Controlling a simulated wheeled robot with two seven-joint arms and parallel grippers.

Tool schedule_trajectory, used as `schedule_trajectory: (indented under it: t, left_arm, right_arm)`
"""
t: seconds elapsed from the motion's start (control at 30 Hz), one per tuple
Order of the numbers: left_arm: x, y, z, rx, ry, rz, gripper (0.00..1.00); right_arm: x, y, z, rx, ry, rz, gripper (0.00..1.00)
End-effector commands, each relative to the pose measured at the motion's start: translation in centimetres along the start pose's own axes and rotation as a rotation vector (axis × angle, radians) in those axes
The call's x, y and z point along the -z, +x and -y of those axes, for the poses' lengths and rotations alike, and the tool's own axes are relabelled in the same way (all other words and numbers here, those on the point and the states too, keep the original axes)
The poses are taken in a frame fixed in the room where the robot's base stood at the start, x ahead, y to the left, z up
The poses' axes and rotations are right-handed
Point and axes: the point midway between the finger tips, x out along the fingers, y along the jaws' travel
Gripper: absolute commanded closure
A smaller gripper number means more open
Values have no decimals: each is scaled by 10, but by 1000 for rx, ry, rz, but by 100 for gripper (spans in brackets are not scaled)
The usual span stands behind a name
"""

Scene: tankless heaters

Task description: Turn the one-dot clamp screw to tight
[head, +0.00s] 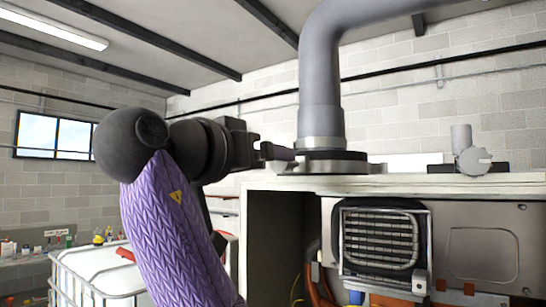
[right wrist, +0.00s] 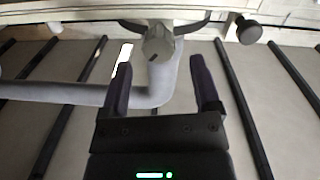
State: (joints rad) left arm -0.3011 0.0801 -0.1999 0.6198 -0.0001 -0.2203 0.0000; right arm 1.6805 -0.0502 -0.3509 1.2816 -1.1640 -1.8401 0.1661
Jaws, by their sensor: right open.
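The thick grey pipe (head: 320,80) rises from the cabinet top and bends right. A pale metal clamp band (head: 322,142) rings its foot, above a black flange (head: 335,162). My right gripper (head: 280,152) reaches in from the left, its fingers beside the band. In the right wrist view the gripper (right wrist: 162,82) is open. A grey clamp screw head (right wrist: 158,44) shows in the gap between its fingers, a little beyond the tips, with no contact visible. I cannot make out any dot mark. In the head view the screw is not distinguishable. My left gripper is out of view.
A second short stub with a round grey knob (head: 472,160) stands on the cabinet top at right. The white cabinet edge (head: 400,182) runs below the clamp, above a grilled unit (head: 380,238). A white tank (head: 95,272) stands lower left.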

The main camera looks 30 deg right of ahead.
Motion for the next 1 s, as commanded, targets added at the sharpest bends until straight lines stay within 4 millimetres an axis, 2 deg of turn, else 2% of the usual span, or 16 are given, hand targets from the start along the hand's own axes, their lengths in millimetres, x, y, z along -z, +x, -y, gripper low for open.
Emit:
schedule_trajectory:
  t: [0.03, 0.13, 0.3, 0.6, 0.9, 0.97, 1.0]
  left_arm:
    - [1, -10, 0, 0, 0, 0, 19]
    - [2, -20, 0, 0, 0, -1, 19]
    - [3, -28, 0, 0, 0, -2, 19]
    - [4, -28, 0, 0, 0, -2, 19]
    - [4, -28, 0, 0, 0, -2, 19]
    - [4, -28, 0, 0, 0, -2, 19]
    - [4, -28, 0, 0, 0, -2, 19]
  right_arm:
    - [4, 13, -1, -4, -2, 2, 20]
    - [4, 35, -1, -3, -3, 2, 20]
    - [2, 58, 0, 0, -2, 0, 20]
    - [0, 62, 1, 3, -2, 0, 22]
    - [0, 62, 1, 3, -1, 0, 86]
    - [0, 62, 1, 3, -1, 0, 98]
    - [0, 62, 1, 3, -1, 0, 100]
